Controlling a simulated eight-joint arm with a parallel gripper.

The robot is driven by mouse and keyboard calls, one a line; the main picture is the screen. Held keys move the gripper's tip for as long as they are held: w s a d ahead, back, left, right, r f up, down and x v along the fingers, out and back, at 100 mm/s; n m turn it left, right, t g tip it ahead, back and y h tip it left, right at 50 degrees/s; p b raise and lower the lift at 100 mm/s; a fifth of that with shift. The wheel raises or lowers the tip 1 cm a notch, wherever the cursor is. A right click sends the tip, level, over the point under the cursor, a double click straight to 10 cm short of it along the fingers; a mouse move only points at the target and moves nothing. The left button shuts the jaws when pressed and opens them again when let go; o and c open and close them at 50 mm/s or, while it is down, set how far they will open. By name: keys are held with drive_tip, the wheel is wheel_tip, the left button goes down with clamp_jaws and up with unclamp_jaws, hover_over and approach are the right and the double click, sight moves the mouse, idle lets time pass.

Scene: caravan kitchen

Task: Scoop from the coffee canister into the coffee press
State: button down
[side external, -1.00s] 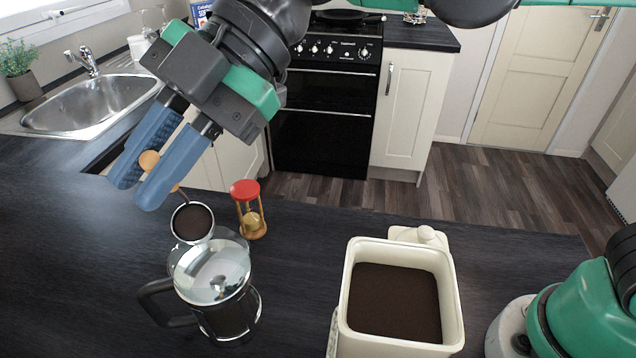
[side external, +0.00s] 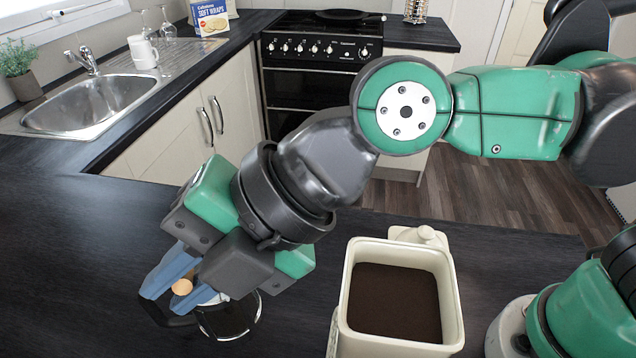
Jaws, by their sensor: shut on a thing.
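The coffee canister (side external: 456,318) is a cream square tin, open, with dark ground coffee (side external: 395,300) inside. The coffee press (side external: 236,320) is a glass jug with a dark handle; only its lower part shows, and my gripper covers its top. My gripper (side external: 172,297) is low over the press's handle side, its blue fingers shut on the scoop. The scoop's round wooden handle end (side external: 182,286) shows between the fingers. The scoop's bowl is hidden, so I cannot tell what is in it or whether it is over the press opening.
The cream canister lid (side external: 420,236) lies behind the canister. A sink (side external: 92,105) and cooker (side external: 320,50) stand behind. The dark counter (side external: 70,250) is clear at the left. The hourglass is hidden behind my arm.

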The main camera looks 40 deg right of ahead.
drive_tip(key=shift+s+a+f+n+t, duration=0.1)
drive_tip(key=shift+s+f+n+t, duration=0.2)
drive_tip(key=shift+f+t, duration=0.25)
drive_tip(key=shift+s+a+f+n+t, duration=0.15)
drive_tip(key=shift+f+n+t, duration=0.2)
drive_tip(key=shift+f, duration=0.25)
drive_tip(key=shift+s+d+f+n+t, duration=0.1)
drive_tip(key=shift+s+f+n+t, duration=0.15)
drive_tip(key=shift+f+t, duration=0.3)
